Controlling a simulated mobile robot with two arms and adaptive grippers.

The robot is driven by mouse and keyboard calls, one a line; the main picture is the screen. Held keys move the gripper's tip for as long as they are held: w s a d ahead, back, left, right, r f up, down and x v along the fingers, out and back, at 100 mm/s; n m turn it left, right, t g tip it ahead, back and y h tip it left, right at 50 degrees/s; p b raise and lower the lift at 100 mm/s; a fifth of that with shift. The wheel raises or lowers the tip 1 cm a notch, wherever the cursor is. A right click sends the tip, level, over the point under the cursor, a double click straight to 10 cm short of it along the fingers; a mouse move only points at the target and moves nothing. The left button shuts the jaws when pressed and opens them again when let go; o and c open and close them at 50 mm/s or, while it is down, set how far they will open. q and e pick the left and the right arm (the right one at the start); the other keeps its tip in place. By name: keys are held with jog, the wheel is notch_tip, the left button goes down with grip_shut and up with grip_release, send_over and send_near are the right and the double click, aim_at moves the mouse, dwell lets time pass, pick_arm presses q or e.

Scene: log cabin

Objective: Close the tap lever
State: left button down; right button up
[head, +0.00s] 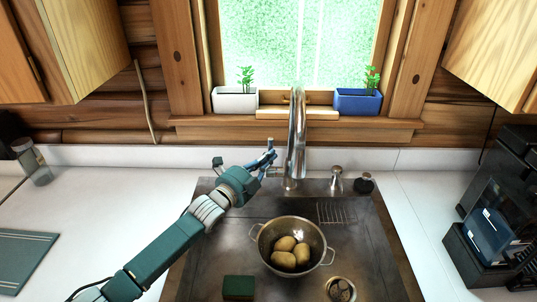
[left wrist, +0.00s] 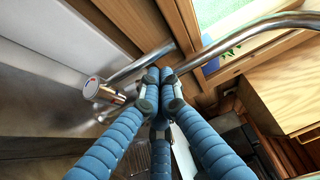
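The tall chrome tap (head: 297,130) stands behind the sink. Its short metal lever (head: 270,146) sticks up on the tap's left side. In the left wrist view the lever (left wrist: 142,62) is a slim rod rising from a round base (left wrist: 93,88) with a red mark. My left gripper (head: 268,159) reaches in from the left, beside the lever. In the left wrist view its blue fingers (left wrist: 161,78) are drawn together with nothing seen between them, their tips close to the lever's rod. I cannot tell whether they touch it. My right gripper is not in view.
A colander (head: 262,246) with potatoes stands in the sink (head: 205,262), near a green sponge (head: 238,287). A soap dispenser (head: 336,180) is right of the tap. White and blue planters (head: 357,102) sit on the windowsill. A black coffee machine (head: 495,225) stands at right.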

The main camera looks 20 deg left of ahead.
pick_arm(q)
jog(key=shift+w, duration=0.1)
jog(key=shift+w+a+r, duration=0.25)
jog(key=shift+w+a, duration=0.05)
jog(key=shift+w, duration=0.2)
dwell(0.4)
